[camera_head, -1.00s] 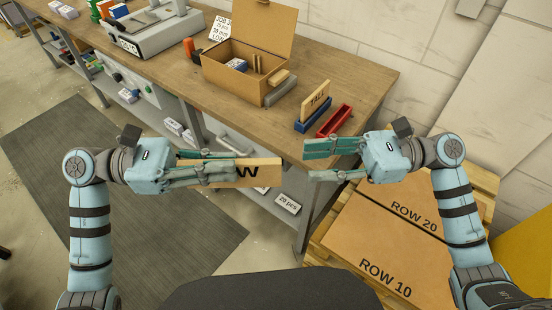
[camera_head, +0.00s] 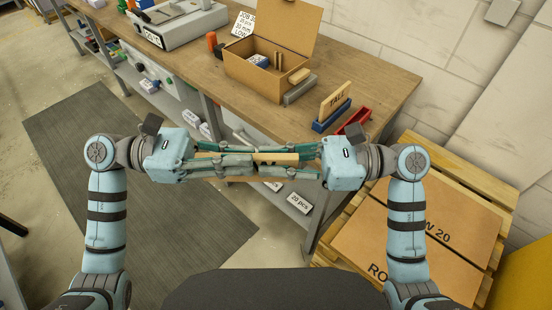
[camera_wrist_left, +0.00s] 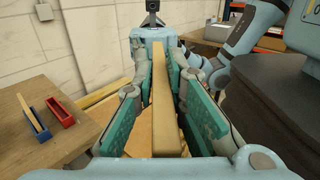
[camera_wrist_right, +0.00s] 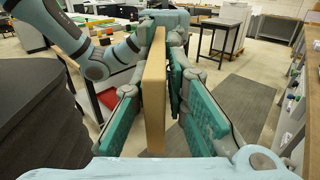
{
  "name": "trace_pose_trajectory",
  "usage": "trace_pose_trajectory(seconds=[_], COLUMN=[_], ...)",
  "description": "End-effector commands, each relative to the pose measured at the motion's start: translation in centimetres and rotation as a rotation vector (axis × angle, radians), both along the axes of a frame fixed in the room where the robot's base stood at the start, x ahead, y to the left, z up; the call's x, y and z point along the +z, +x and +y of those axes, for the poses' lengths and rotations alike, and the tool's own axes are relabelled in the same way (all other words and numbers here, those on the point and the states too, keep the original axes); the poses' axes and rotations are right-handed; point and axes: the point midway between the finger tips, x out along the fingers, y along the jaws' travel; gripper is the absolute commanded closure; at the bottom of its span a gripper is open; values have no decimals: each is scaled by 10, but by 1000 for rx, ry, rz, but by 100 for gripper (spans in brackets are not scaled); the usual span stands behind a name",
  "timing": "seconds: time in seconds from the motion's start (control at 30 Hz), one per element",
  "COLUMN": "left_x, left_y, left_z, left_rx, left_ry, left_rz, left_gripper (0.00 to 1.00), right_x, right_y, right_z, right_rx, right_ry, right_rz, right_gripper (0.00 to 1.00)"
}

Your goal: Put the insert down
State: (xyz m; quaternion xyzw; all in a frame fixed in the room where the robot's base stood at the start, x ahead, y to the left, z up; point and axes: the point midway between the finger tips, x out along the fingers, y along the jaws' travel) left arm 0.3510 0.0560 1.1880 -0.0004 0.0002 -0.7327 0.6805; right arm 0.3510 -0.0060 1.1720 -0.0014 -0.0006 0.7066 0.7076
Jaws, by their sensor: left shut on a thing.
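The insert, a thin wooden board (camera_head: 277,157), is held in the air in front of the bench, seen nearly edge-on. My left gripper (camera_head: 250,158) is shut on its left part. My right gripper (camera_head: 302,153) has its fingers on either side of the board's right end. In the right wrist view the board (camera_wrist_right: 155,95) stands between those fingers, with a gap beside the right-hand finger. The left wrist view shows the board (camera_wrist_left: 164,105) running along between the left fingers. Its lettering is hidden now.
On the bench (camera_head: 190,62) stand a red holder (camera_head: 353,122), a blue holder (camera_head: 331,117) with a TALL board (camera_head: 336,98), and an open cardboard box (camera_head: 250,78). Large cartons (camera_head: 425,225) lie on a pallet at right. A lower shelf runs under the bench.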

Motion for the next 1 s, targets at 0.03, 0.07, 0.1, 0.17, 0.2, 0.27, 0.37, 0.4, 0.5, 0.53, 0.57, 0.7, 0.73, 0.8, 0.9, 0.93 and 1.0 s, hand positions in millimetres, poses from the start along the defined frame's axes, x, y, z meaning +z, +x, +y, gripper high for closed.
trace_pose_trajectory(seconds=[0.03,0.07,0.1,0.17,0.2,0.27,0.37,0.4,0.5,0.53,0.57,0.7,0.73,0.8,0.9,0.93,1.0], left_x=[0,0,0,0,0,0,0,0,0,0,0,-1,-1,-1,-2,-1,-1], left_y=[-2,-2,-3,-3,-3,-3,-3,-3,-2,-2,-2,-1,-1,1,3,4,6], left_z=[0,0,0,0,0,0,0,0,0,0,0,7,11,26,54,63,82], left_rx=[-8,-9,-10,-11,-12,-12,-11,-10,-9,-9,-8,-7,-7,-5,-4,-3,-4], left_ry=[0,0,0,0,0,1,1,1,0,0,0,4,4,7,8,8,7], left_rz=[0,0,0,-1,-1,-1,-1,-1,0,0,0,2,2,2,3,3,3], left_gripper=[100,100,100,100,83,73,64,64,64,64,64,64,64,64,64,64,64], right_x=[0,0,0,0,0,0,0,0,0,0,0,0,0,0,0,0,0], right_y=[2,2,2,2,3,3,2,2,2,2,2,2,2,2,1,1,1], right_z=[0,0,0,0,0,0,0,0,0,0,0,0,0,0,0,0,0], right_rx=[-7,-7,-8,-9,-10,-10,-9,-8,-7,-7,-7,-6,-6,-6,-6,-6,-6], right_ry=[0,0,0,0,0,1,1,1,1,1,1,1,1,0,0,0,0], right_rz=[1,1,1,1,1,1,1,1,1,1,1,1,1,0,0,0,0], right_gripper=[100,100,100,100,100,100,100,100,100,100,100,100,100,100,100,100,100])
